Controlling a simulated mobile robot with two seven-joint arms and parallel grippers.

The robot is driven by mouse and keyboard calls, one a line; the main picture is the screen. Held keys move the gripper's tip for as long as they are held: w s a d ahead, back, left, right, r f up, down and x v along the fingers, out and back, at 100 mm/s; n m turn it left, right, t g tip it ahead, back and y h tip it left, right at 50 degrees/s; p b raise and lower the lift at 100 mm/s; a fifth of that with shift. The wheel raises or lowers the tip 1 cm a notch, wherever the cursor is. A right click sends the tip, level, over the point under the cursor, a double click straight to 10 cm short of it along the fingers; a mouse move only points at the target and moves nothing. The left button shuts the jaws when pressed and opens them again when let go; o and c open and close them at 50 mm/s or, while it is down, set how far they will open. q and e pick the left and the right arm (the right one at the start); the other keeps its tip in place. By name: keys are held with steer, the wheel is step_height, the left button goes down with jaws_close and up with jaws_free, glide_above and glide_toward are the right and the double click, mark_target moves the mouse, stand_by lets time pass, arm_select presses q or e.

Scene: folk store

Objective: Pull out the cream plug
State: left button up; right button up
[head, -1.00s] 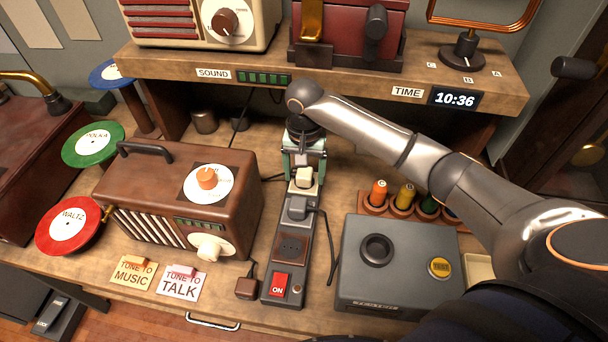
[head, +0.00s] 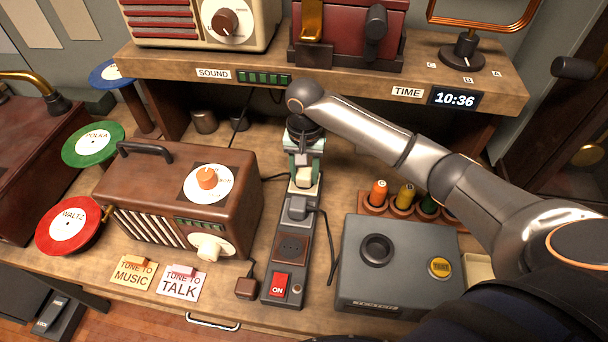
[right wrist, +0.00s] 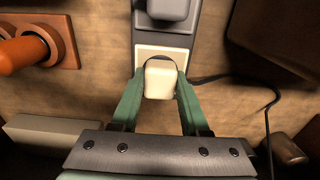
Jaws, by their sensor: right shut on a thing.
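The cream plug (head: 303,176) sits at the far end of the dark power strip (head: 291,247), over a cream socket plate. In the right wrist view the plug (right wrist: 160,80) stands between the two green fingers of my right gripper (right wrist: 160,92), which is shut on it. The right gripper also shows in the head view (head: 304,172), coming down from above. The plug's prongs are hidden, so I cannot tell how deep it sits. A dark grey plug (head: 297,208) sits in the socket nearer me. My left gripper is not in view.
A brown radio (head: 180,200) stands left of the strip, and a grey box (head: 395,265) stands right of it. A red ON switch (head: 280,284) is at the strip's near end. A shelf (head: 330,80) overhangs behind.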

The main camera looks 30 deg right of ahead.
mark_target(305, 172)
jaws_close()
steer(key=shift+r, duration=0.1)
steer(key=shift+r, duration=2.9)
